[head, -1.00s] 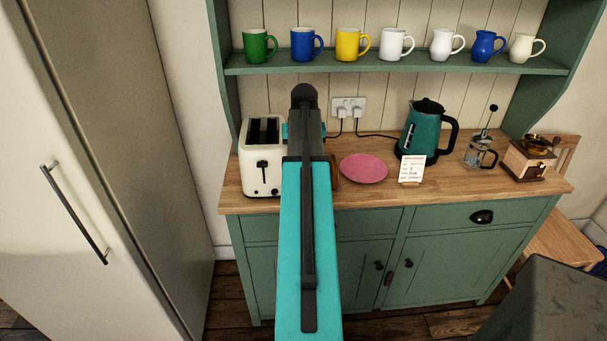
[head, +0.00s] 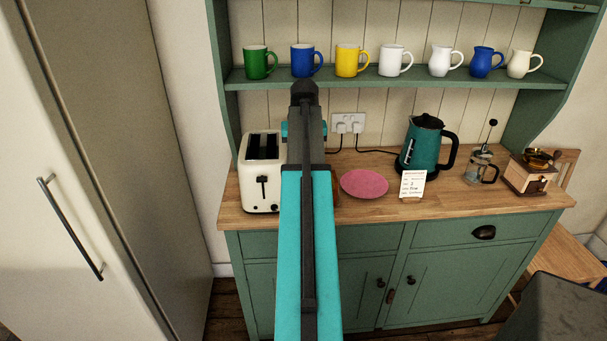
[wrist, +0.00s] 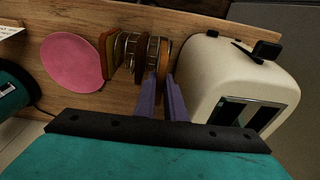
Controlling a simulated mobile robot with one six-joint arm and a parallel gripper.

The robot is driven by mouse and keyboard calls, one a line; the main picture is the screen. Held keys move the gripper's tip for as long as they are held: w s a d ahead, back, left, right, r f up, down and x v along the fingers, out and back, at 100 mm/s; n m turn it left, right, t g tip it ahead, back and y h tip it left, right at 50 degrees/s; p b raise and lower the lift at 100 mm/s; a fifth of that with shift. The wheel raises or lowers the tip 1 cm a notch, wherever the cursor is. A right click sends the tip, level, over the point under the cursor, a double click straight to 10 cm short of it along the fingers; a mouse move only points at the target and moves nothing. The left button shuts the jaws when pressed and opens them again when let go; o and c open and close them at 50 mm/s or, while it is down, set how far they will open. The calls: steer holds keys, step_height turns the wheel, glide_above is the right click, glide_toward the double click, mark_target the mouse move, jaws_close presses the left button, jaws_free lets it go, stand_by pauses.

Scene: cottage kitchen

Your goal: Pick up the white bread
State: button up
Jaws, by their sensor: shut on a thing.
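Several bread slices, in brown and tan shades, stand in a wire rack (wrist: 128,52) on the worktop in the wrist view. My gripper (wrist: 162,84) has its purple fingers at the rack's end nearest the toaster. They are shut on a tan-orange slice (wrist: 164,55), seen edge-on; I cannot tell whether it is the white bread or whether it is clear of the rack. In the head view my arm hides the gripper and most of the rack.
A cream toaster (head: 262,185) stands close beside the rack, also in the wrist view (wrist: 225,75). A pink plate (head: 364,184) lies on the other side. A card (head: 412,185), teal kettle (head: 424,147), French press (head: 480,169) and grinder (head: 530,174) stand further right. Mugs line the shelf (head: 400,78).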

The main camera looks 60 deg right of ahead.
steer(key=shift+r+b, duration=0.45)
steer(key=shift+r, duration=2.05)
